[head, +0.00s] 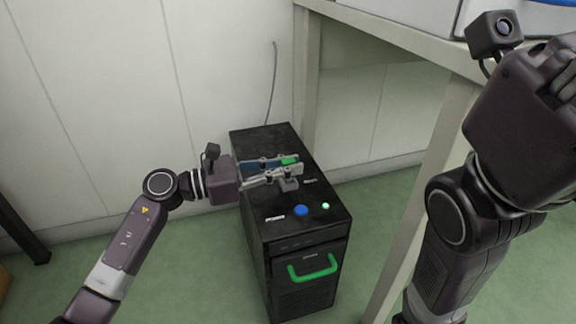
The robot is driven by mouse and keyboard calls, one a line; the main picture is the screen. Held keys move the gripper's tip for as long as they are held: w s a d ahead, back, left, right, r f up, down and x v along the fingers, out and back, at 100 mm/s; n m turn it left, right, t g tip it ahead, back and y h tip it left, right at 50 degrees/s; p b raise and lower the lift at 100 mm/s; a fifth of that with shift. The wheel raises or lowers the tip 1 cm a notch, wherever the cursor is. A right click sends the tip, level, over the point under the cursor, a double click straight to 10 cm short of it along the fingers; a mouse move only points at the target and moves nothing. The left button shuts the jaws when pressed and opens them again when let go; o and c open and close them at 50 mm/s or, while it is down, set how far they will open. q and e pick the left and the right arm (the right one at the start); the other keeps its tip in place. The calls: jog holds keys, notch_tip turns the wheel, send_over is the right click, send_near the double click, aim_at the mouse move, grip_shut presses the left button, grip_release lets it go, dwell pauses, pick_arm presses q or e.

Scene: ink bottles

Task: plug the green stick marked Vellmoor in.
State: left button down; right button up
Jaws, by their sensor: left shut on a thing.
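The green stick (289,160) shows as a small green patch at the fingertips of my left gripper (292,172). The gripper is shut on it over the top of a black computer tower (268,227). Its fingers hide part of the stick and of the tower's top. I cannot read a marking on the stick, and I cannot tell whether it touches a socket. My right gripper (562,80) is at the right edge, partly cut off, well away from the tower; its fingers are too hidden to judge.
The tower's top has a blue button (301,210), a small green light (325,206) and white labels. A green handle (313,268) is on its front. A table (400,38) with a pale leg stands close on the right. A wall with a cable is behind.

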pick_arm(q)
jog(key=shift+f+b, duration=0.4)
jog(key=shift+b, duration=0.1)
dwell(0.8)
jog(key=c, duration=1.4)
grip_release()
jog(key=shift+o, duration=0.2)
